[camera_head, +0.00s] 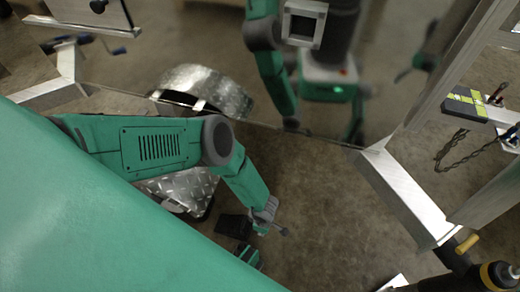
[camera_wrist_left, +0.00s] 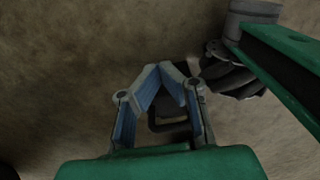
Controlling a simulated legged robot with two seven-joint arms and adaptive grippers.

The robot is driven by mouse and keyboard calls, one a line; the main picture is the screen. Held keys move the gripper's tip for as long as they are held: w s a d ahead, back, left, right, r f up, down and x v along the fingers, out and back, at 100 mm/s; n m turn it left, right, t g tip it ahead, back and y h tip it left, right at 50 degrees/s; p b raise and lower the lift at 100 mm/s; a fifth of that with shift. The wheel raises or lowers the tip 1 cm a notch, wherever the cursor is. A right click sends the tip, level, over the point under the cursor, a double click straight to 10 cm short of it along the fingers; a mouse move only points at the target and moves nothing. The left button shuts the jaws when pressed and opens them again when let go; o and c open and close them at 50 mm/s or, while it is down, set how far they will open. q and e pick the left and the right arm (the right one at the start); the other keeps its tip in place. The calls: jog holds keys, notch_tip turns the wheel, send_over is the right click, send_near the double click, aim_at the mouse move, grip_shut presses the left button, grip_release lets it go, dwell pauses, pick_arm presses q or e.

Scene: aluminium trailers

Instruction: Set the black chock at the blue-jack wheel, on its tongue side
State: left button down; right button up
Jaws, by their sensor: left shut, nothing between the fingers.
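In the left wrist view, my left gripper (camera_wrist_left: 166,72) has its two blue-lined fingers drawn together at the tips, with nothing held. In the head view, a green limb of mine crosses from the left and ends low in the middle. Beside its end a dark block (camera_head: 233,226) lies on the floor; it may be the black chock, but its shape is unclear. A diamond-plate fender (camera_head: 183,187) shows partly behind the limb. The wheel under it is mostly hidden, and I cannot identify the blue jack for sure. I cannot make out my right gripper.
A shiny aluminium trailer frame (camera_head: 405,195) runs down the right. A black part with a yellow band (camera_head: 497,275) is at the bottom right. The concrete floor (camera_head: 315,200) in the middle is clear.

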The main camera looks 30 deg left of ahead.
aim_at(239, 228)
pick_arm(q)
notch_tip(239, 228, down, 7)
jog(key=b, duration=0.4)
jog(key=shift+f+b, duration=0.15)
jog(key=shift+b, duration=0.15)
jog(key=a, duration=0.3)
jog(key=shift+s+a, duration=0.1)
jog(key=shift+s, duration=0.1)
jog(key=shift+s+a, duration=0.15)
jog(key=shift+a, duration=0.2)
pick_arm(e)
jog(key=shift+f, duration=2.65)
